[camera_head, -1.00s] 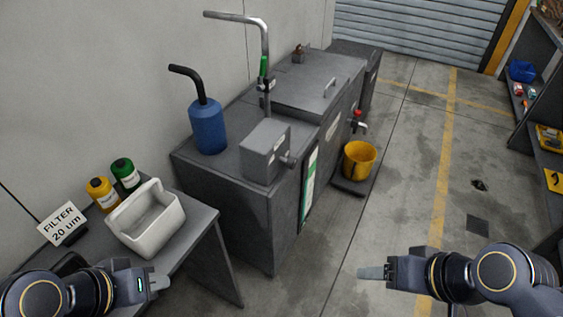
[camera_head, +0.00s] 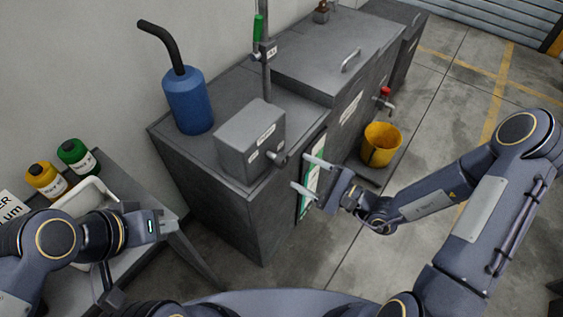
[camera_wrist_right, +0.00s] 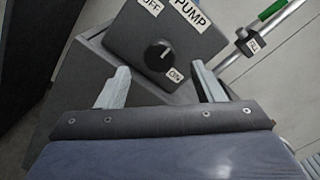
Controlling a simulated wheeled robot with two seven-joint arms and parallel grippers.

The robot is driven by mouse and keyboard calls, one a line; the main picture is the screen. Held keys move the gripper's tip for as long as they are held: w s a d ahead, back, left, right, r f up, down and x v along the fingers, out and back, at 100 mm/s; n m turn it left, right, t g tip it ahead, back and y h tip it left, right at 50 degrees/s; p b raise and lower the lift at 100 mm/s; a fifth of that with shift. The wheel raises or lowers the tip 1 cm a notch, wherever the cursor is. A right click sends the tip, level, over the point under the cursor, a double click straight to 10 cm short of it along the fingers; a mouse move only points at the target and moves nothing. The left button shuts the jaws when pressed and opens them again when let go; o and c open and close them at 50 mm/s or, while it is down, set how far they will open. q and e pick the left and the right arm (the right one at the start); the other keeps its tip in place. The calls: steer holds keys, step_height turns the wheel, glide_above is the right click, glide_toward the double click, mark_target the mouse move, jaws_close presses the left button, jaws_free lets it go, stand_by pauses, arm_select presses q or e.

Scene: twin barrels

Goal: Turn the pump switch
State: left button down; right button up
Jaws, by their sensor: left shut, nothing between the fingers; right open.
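The pump switch is a dark round knob (camera_wrist_right: 158,55) with a white mark, on the face of a grey box labelled PUMP, OFF and ON. In the right wrist view the white mark points toward the ON side. The grey box (camera_head: 248,138) stands on the grey cabinet in the head view, where the knob (camera_head: 276,157) juts from its right face. My right gripper (camera_head: 311,174) is open and empty, its fingers pointing at the knob from a short distance, apart from it. My left gripper (camera_head: 160,226) is shut and empty over the side table at lower left.
A blue pump bottle (camera_head: 188,102) and an upright pipe with a green handle (camera_head: 258,28) stand by the box. A yellow bucket (camera_head: 380,146) is right of the cabinet. Green (camera_head: 75,155) and yellow (camera_head: 46,179) bottles and a white basket (camera_head: 92,192) are at left.

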mark_target(285, 163)
steer(key=shift+w+a+f, duration=0.2)
steer(key=shift+w+a, duration=0.05)
steer(key=shift+w, duration=0.05)
steer(key=x, duration=0.7)
steer(key=shift+p, duration=0.35)
steer(key=c, duration=1)
steer(key=shift+o, duration=0.2)
